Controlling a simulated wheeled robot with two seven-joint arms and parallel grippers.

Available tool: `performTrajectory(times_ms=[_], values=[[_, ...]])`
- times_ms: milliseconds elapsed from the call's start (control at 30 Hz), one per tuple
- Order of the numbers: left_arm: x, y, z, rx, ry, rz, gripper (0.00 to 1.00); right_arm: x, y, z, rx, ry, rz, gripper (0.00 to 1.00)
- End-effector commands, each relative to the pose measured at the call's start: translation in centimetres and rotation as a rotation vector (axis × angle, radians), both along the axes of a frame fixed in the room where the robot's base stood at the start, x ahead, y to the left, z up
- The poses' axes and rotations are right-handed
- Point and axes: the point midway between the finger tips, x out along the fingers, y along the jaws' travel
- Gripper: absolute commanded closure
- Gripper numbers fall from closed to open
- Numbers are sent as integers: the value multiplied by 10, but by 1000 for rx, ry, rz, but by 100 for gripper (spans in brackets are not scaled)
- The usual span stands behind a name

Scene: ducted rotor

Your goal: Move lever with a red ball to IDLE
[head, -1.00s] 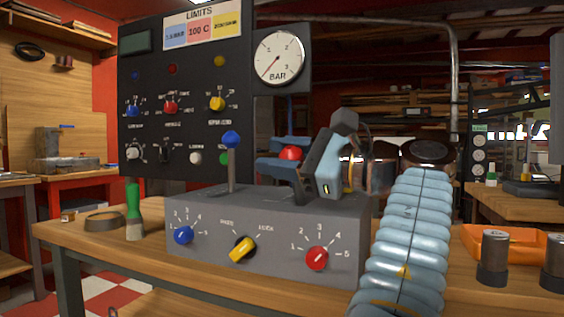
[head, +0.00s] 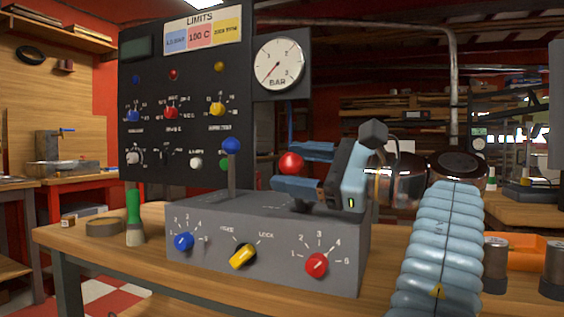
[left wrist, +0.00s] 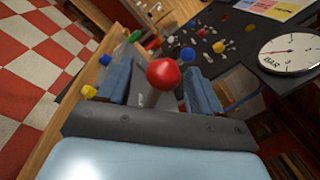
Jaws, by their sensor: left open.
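The lever's red ball (head: 291,163) stands above the back of the grey control box (head: 270,232). My left gripper (head: 292,174) is open, with one finger above and one below the ball in the head view. In the left wrist view the red ball (left wrist: 164,75) shows between the two blue fingers, with gaps at both sides. The lever's stem is mostly hidden by the gripper, and no IDLE mark is readable. My right gripper is not in view.
A blue-ball lever (head: 231,146) stands left of the gripper on the same box. The box front has blue, yellow (head: 242,256) and red knobs. A black panel with a pressure gauge (head: 279,62) rises behind. A green-handled brush (head: 134,215) stands to the left.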

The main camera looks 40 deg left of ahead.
Motion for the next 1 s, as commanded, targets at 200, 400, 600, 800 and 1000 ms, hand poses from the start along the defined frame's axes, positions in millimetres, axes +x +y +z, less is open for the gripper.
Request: performTrajectory(times_ms=[200, 400, 600, 800, 1000], values=[[9, -56, 0, 4, 1, 0, 35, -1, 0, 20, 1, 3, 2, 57], [15, -92, -4, 3, 0, 0, 35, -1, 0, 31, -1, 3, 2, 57], [17, -105, -8, 0, 0, 0, 35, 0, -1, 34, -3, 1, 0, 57], [17, -105, -9, -1, 0, 1, 35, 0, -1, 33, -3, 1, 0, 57], [17, -105, -9, 0, 0, 0, 35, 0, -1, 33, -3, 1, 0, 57]])
